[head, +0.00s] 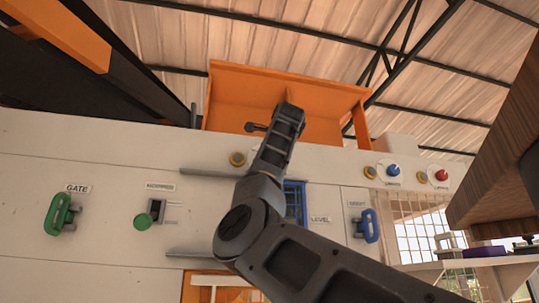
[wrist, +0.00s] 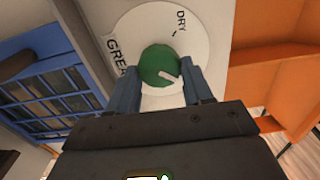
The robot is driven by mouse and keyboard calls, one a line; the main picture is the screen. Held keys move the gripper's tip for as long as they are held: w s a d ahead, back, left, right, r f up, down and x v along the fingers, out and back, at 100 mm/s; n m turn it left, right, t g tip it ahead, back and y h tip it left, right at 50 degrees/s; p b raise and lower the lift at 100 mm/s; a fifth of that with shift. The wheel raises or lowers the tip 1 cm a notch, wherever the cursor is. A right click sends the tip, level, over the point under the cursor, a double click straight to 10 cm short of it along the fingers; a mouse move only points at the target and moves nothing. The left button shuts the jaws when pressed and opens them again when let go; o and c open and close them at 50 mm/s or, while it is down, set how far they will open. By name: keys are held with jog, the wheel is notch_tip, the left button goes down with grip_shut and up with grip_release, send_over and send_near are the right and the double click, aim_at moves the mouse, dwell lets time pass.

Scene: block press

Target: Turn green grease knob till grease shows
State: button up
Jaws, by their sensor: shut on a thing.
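The green grease knob (wrist: 161,62) shows in the wrist view on a round white dial plate (wrist: 198,40). My gripper (wrist: 159,80) has its two blue-grey fingers on either side of the knob and is shut on it. A white pointer mark on the knob points to the lower right in the wrist view. The word DRY is at the plate's upper right. A word beginning GREA is at its left, its end hidden behind a finger. In the head view my arm hides the knob and the fingers do not show.
The pale panel carries a green GATE handle (head: 60,214), a green knob (head: 143,221), a blue handle (head: 368,226), and blue (head: 393,170) and red (head: 441,175) knobs. An orange hopper (head: 230,95) rises behind. A blue grid (head: 295,203) is beside my arm. A wooden block (head: 500,170) hangs at right.

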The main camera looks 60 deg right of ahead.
jog(key=shift+f+m, duration=0.1)
jog(key=shift+m, duration=0.4)
jog(key=o, duration=1)
jog(key=shift+b+v, duration=1.45)
jog(key=shift+v, duration=2.5)
